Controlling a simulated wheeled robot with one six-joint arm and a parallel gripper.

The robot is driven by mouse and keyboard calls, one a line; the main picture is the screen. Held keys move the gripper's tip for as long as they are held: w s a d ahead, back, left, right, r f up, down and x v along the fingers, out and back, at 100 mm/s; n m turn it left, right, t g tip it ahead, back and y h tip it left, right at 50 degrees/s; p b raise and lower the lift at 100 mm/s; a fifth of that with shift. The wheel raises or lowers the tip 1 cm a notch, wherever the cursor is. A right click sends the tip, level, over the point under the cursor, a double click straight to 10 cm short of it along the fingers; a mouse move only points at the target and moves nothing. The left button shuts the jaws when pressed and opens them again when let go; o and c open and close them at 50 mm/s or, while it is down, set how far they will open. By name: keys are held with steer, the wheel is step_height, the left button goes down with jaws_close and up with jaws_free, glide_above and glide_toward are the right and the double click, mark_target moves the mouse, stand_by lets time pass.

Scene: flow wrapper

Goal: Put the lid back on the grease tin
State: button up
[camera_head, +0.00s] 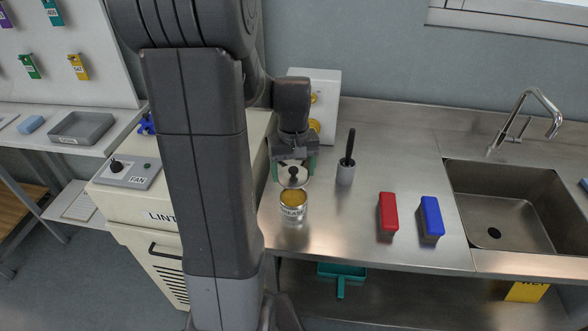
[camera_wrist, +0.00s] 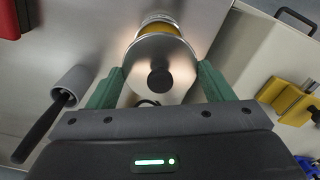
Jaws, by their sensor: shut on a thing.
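The grease tin (camera_head: 293,208) stands upright and uncovered on the steel worktop, its yellow grease showing inside. In the wrist view the tin (camera_wrist: 158,22) is partly hidden behind the lid. The lid (camera_head: 284,182) is a round metal disc with a black knob. My gripper (camera_head: 293,169) is shut on it, just behind the tin's mouth in the head view. In the wrist view the green fingers of my gripper (camera_wrist: 160,76) grip opposite edges of the lid (camera_wrist: 178,88), knob towards the camera. The height between lid and tin is hard to tell.
A grey cup (camera_head: 345,174) with a black-handled tool stands right of the tin. Red (camera_head: 388,213) and blue (camera_head: 431,215) blocks lie further right, before the sink (camera_head: 500,230). A white box (camera_head: 325,90) stands behind my gripper. The worktop's front edge is close to the tin.

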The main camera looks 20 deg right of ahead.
steer(key=shift+f+b, duration=2.45)
steer(key=shift+f, duration=0.75)
steer(key=shift+f, duration=0.15)
steer(key=o, duration=1)
steer(key=shift+o, duration=0.2)
steer(key=shift+r+p, duration=2.8)
steer(key=shift+r, duration=0.75)
